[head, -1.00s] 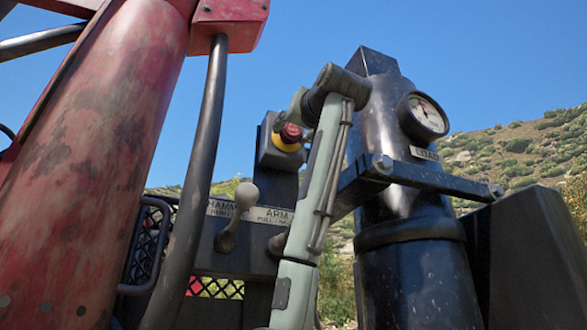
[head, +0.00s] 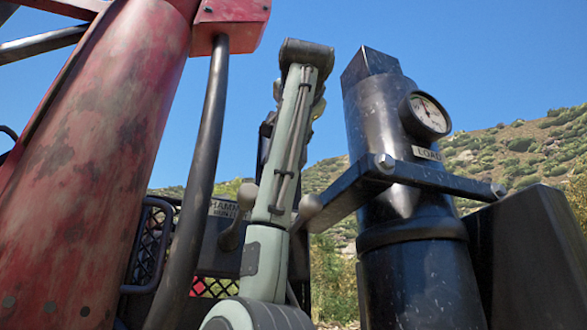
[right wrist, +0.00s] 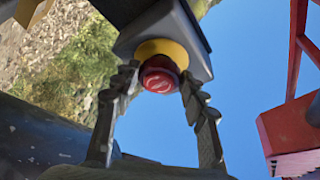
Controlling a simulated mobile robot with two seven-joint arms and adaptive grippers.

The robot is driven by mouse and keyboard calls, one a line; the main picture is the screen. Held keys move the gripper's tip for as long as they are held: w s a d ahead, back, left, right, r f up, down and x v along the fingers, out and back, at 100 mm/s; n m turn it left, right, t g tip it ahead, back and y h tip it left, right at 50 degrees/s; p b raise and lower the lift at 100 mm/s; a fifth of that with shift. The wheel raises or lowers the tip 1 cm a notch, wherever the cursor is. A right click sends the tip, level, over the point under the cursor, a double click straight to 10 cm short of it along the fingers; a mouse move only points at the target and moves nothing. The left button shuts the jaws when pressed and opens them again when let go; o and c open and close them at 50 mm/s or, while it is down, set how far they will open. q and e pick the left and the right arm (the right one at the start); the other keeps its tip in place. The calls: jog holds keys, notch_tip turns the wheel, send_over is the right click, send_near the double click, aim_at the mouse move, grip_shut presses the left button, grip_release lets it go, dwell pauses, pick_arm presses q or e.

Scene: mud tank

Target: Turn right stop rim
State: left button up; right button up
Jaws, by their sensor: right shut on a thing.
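The red stop button (right wrist: 160,75) shows in the right wrist view, in front of a yellow collar (right wrist: 158,48) on a dark grey box (right wrist: 190,22). My right gripper (right wrist: 160,84) has one finger on each side of the red button and is shut on its rim. In the head view my right arm rises through the middle and hides the stop button. My left gripper is in neither view.
A lever with a pale knob (head: 246,195) stands left of my right arm, and another pale knob (head: 310,206) is just right of it. A black column with a load gauge (head: 428,115) stands at right. A worn red cylinder (head: 95,150) fills the left.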

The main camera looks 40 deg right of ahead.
jog(key=shift+r+m, duration=0.1)
jog(key=shift+m, duration=0.4)
jog(key=o, duration=1.2)
jog(key=shift+w, duration=0.1)
jog(key=shift+c, duration=0.2)
jog(key=v, duration=1.2)
jog(key=shift+r, duration=0.1)
